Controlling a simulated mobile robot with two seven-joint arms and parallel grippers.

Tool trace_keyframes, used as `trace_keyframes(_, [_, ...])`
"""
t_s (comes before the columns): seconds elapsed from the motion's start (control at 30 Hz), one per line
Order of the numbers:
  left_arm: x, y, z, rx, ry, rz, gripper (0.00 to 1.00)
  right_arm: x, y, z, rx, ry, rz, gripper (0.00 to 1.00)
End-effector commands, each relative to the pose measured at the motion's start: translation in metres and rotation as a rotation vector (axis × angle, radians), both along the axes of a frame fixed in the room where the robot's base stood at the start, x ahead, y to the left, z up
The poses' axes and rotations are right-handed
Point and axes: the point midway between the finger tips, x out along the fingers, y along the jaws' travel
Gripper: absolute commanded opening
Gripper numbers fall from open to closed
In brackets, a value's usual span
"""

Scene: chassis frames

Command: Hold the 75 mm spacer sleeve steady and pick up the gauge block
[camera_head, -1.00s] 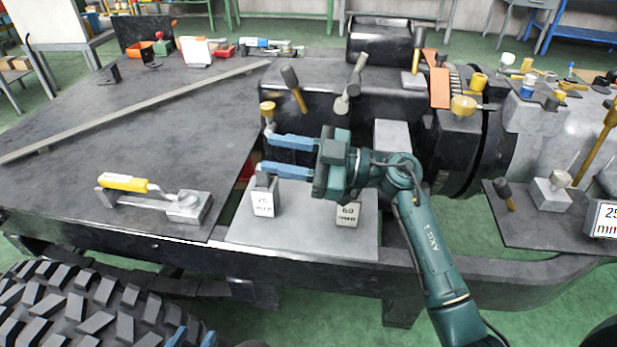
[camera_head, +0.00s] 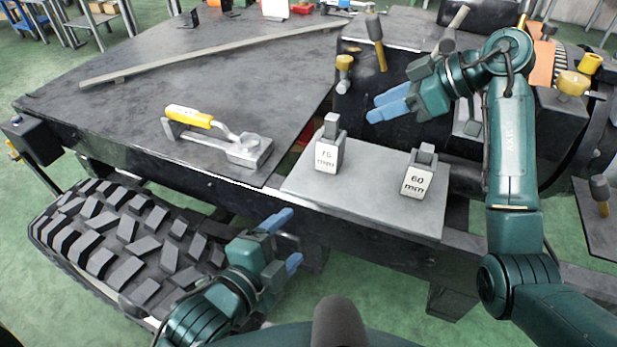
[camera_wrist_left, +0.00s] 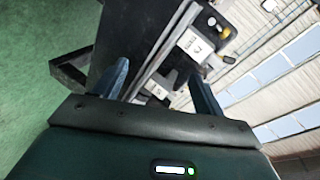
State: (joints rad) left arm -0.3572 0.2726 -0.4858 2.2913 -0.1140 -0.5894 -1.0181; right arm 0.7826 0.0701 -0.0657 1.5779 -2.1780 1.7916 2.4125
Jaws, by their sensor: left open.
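The 75 mm spacer sleeve (camera_head: 326,157), a pale grey block with a white label, stands upright on the left part of a light grey plate (camera_head: 375,200). A smaller grey block (camera_head: 331,126), seemingly the gauge block, sticks up from its top. My left gripper (camera_head: 288,240) is open and empty, in front of and below the plate's front edge. Its fingers also show apart in the left wrist view (camera_wrist_left: 160,88). My right gripper (camera_head: 382,106) is above and behind the sleeve to the right, fingers pointing left, apparently open and empty, touching neither block.
A similar sleeve labelled 60 mm (camera_head: 418,182) stands on the plate's right, a small block on top. A yellow-handled clamp (camera_head: 215,135) lies on the dark deck to the left. A mallet (camera_head: 376,40) and yellow knob (camera_head: 344,66) stand behind.

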Motion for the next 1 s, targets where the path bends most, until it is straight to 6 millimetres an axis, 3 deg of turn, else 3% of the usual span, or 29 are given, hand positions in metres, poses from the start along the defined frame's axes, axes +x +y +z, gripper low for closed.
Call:
trace_keyframes(0.2, [0.035, -0.022, 0.016, 0.606, -0.288, -0.211, 0.71, 0.000, 0.000, 0.000, 0.001, -0.001, 0.001, 0.36])
trace_keyframes(0.53, [0.079, -0.029, 0.042, 1.440, -0.622, -0.419, 0.71, 0.000, 0.000, 0.000, 0.001, -0.001, 0.001, 0.36])
trace_keyframes(0.73, [0.090, -0.027, 0.050, 1.676, -0.692, -0.467, 0.71, 0.000, 0.000, 0.000, 0.001, -0.001, 0.001, 0.36])
trace_keyframes(1.0, [0.115, -0.035, 0.044, 1.711, -0.700, -0.473, 0.71, 0.000, 0.000, 0.000, 0.001, -0.001, 0.001, 0.36])
